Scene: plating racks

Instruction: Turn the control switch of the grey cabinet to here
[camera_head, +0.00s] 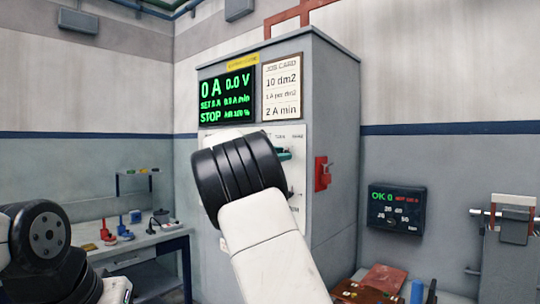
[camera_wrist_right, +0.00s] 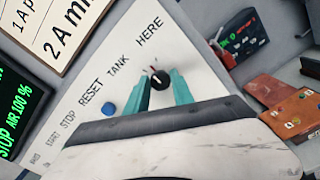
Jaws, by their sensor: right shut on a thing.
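The grey cabinet (camera_head: 335,130) stands in the middle of the head view, its front panel mostly hidden by my right arm. In the right wrist view the control switch, a black round knob (camera_wrist_right: 159,80) with a small light mark, sits on the white panel near the words TANK and HERE. I cannot tell exactly which word the mark points to. My right gripper (camera_wrist_right: 163,88) has its teal fingers on either side of the knob, shut on it. It also shows in the head view (camera_head: 285,154). My left arm is at the lower left; its gripper is not clearly visible.
The cabinet display (camera_head: 226,98) reads 0 A, 0.0 V and STOP. A job card (camera_head: 282,85) hangs beside it. A blue button (camera_wrist_right: 109,109) is close to the fingers. A red switch box (camera_head: 322,174) is on the cabinet's side. A bench (camera_head: 140,240) stands left.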

